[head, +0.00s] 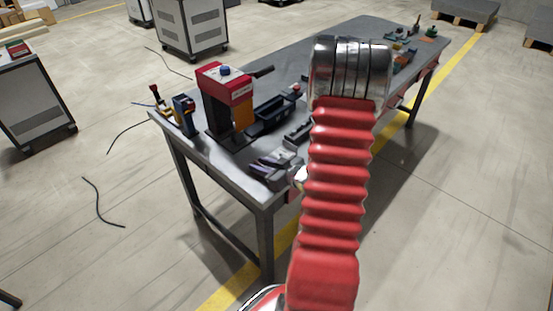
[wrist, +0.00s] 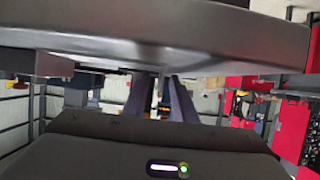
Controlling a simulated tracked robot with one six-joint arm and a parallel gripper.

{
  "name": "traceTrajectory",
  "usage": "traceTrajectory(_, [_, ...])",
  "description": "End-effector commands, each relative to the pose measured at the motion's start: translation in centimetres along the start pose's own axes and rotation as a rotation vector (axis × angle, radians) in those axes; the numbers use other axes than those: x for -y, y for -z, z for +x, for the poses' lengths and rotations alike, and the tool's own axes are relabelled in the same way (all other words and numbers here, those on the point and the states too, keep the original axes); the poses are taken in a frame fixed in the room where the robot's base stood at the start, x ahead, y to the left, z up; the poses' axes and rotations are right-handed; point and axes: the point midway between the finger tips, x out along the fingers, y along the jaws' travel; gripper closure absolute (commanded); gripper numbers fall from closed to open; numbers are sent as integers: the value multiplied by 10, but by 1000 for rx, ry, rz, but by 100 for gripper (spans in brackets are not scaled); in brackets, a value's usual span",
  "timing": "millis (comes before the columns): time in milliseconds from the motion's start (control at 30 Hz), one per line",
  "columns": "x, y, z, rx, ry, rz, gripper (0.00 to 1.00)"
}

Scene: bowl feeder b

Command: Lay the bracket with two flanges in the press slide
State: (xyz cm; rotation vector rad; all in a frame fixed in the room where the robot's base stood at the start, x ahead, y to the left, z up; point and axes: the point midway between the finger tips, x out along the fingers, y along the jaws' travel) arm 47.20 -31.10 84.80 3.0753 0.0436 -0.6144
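The press, with a red head (head: 222,78) and a blue button on top, stands on the near left part of the grey table (head: 300,60) in the head view. Its slide is not clearly distinguishable. I cannot make out the bracket with two flanges in either view. My gripper (head: 264,166) is low by the near end of the table, partly hidden by my red arm. In the wrist view its two dark fingers (wrist: 161,98) stand apart with a gap between them, and I see nothing held there.
A dark tray (head: 270,115) lies right of the press. Small coloured items (head: 182,108) stand left of it, and more (head: 405,42) lie at the far end. In the wrist view a broad dark slab (wrist: 160,32) fills the top.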

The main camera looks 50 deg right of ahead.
Motion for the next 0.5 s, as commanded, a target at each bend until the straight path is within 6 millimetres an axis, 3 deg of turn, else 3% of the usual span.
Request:
traceTrajectory(433, [0, 0, 0, -1, 0, -1, 75])
traceTrajectory(500, [0, 0, 0, -1, 0, -1, 80])
